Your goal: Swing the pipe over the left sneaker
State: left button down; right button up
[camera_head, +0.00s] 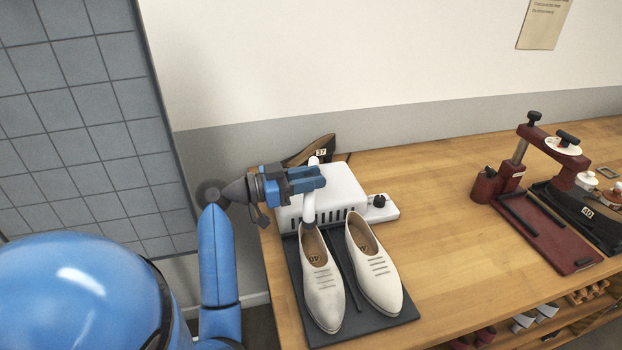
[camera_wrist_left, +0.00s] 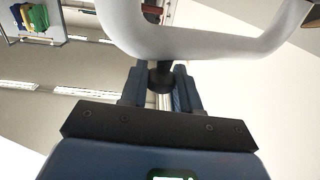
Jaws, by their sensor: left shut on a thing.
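The white pipe (camera_head: 308,207) rises at the front of a white box-shaped unit (camera_head: 345,190). Its lower part shows below my gripper and ends, in the head view, at the heel opening of the left sneaker (camera_head: 323,287); I cannot tell whether it touches. The right sneaker (camera_head: 373,265) lies beside it, with no pipe over it. My left gripper (camera_head: 322,178) is shut on the pipe's dark knob, hiding the pipe's middle. In the left wrist view the knob (camera_wrist_left: 161,76) sits between the fingers, with the curved pipe (camera_wrist_left: 200,40) beyond. My right gripper is out of view.
Both shoes lie on a dark tray (camera_head: 362,326) at the bench's left end. A control box with a black knob (camera_head: 379,201) stands right of the unit. A brown shoe piece (camera_head: 315,149) is behind. A red press (camera_head: 540,160) stands far right; the middle bench (camera_head: 440,200) is clear.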

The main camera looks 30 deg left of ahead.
pick_arm(q)
jog(key=c, duration=0.9)
grip_release()
jog(key=shift+a+r, duration=0.15)
jog(key=shift+r, duration=0.1)
jog(key=shift+f, duration=0.1)
jog(key=shift+s+a, duration=0.1)
jog(key=shift+s, duration=0.05)
jog(key=shift+s+a+f, duration=0.1)
jog(key=shift+s+a, duration=0.05)
jog(key=shift+s, duration=0.05)
jog(key=b+v, duration=0.1)
jog(key=v, duration=0.9)
jog(key=shift+b, duration=0.35)
